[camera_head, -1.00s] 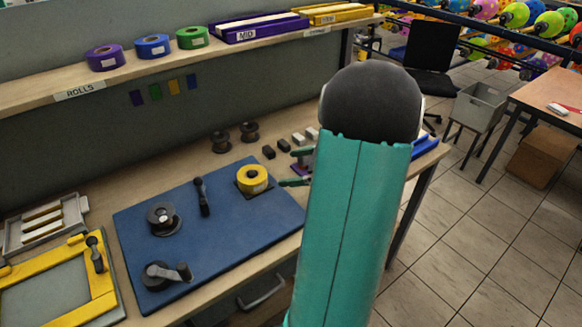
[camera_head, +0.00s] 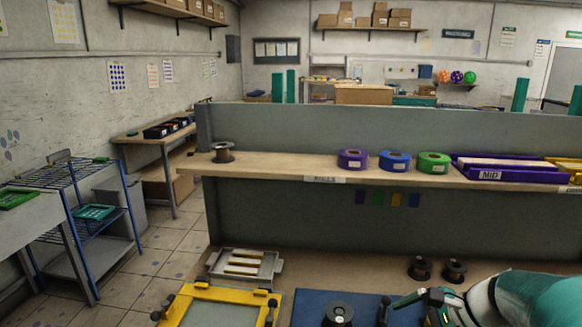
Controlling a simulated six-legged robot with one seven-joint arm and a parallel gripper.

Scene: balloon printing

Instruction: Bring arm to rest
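My arm comes in at the lower right, with a white and teal link over the bench. My gripper (camera_head: 418,299), dark with green parts, is at the arm's left end, low over the blue mat (camera_head: 305,305). The picture's lower edge and the arm hide part of it, so I cannot tell how far its fingers are apart. I see nothing clearly held. A dark spool (camera_head: 338,314) stands on the mat, left of my gripper. The yellow roll is not visible.
A shelf (camera_head: 270,163) above the bench carries purple (camera_head: 352,159), blue (camera_head: 395,162) and green (camera_head: 433,162) rolls and a purple tray (camera_head: 510,173). Dark spools (camera_head: 420,268) stand behind my gripper. A yellow frame (camera_head: 185,301) lies at left. Tiled floor (camera_head: 140,270) is open further left.

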